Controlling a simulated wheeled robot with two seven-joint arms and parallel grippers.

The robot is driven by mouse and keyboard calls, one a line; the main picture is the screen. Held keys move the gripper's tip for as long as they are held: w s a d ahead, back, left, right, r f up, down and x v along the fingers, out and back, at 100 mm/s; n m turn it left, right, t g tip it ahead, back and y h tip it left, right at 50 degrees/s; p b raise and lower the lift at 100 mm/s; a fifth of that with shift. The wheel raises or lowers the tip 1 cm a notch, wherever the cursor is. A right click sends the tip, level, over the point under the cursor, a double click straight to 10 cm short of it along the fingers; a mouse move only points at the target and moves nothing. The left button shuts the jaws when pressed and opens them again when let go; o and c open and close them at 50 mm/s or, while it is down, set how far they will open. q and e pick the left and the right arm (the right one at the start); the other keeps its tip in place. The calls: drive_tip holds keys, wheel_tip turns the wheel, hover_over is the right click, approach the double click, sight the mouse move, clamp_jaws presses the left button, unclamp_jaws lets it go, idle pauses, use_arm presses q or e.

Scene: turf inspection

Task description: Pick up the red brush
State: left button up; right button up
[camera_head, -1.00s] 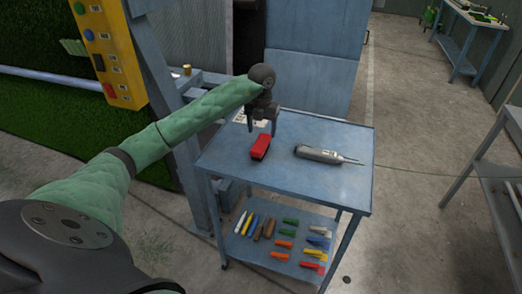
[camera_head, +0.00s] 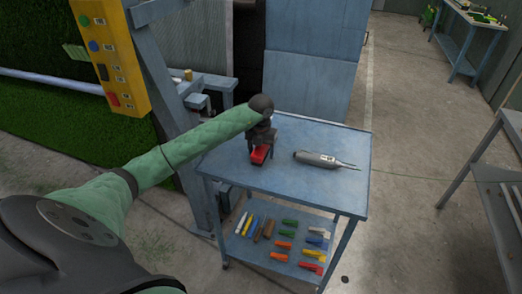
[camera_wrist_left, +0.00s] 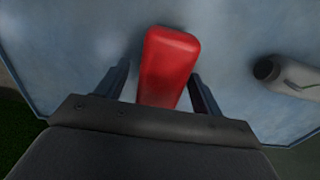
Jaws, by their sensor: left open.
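The red brush (camera_head: 259,155) lies on the top of the blue table (camera_head: 335,187), toward its left side. It also shows in the left wrist view (camera_wrist_left: 169,62), its near end hidden by my gripper's body. My left gripper (camera_head: 260,160) is over the brush, pointing down, with its fingers on either side of it. In the left wrist view my left gripper (camera_wrist_left: 160,88) is open, with a gap between each finger and the brush. My right gripper is not in view.
A grey cylindrical tool (camera_head: 315,159) with a thin tip lies right of the brush. The lower shelf (camera_head: 262,256) holds several coloured small items. A yellow button panel (camera_head: 110,60) stands at the left. The table's front right top is clear.

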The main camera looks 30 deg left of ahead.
use_arm(q)
drive_tip(key=shift+f, duration=0.2)
drive_tip(key=c, duration=1)
drive_tip(key=shift+r, duration=0.15)
